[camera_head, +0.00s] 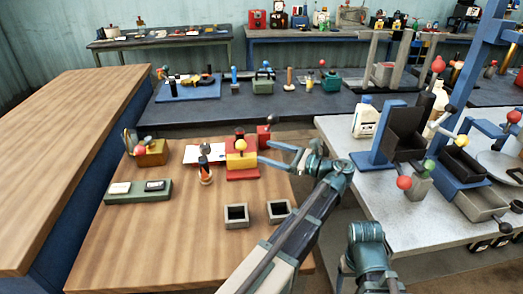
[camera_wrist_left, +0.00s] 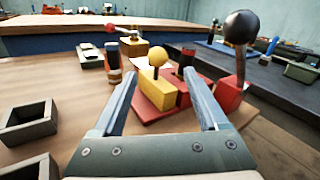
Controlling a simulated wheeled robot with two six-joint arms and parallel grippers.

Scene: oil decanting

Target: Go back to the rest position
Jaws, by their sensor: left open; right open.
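My left gripper (camera_head: 262,152) is open above the wooden table, its fingers pointing left. In the left wrist view the open fingers (camera_wrist_left: 160,82) have a yellow block with a yellow ball knob (camera_wrist_left: 156,92) between and beyond them. The same yellow block shows in the head view (camera_head: 240,160), on a red base (camera_head: 242,175). The fingers are not closed on anything. I cannot tell how close they are to the block. Part of my right arm shows at the bottom of the head view, but its gripper fingers do not show.
A red block with a black ball lever (camera_wrist_left: 236,95) stands close by the right finger. Two grey open boxes (camera_head: 236,215) (camera_head: 278,211) sit near the table's front. A dark cylinder (camera_head: 205,172) stands further left. The grey table (camera_head: 345,150) at right is crowded.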

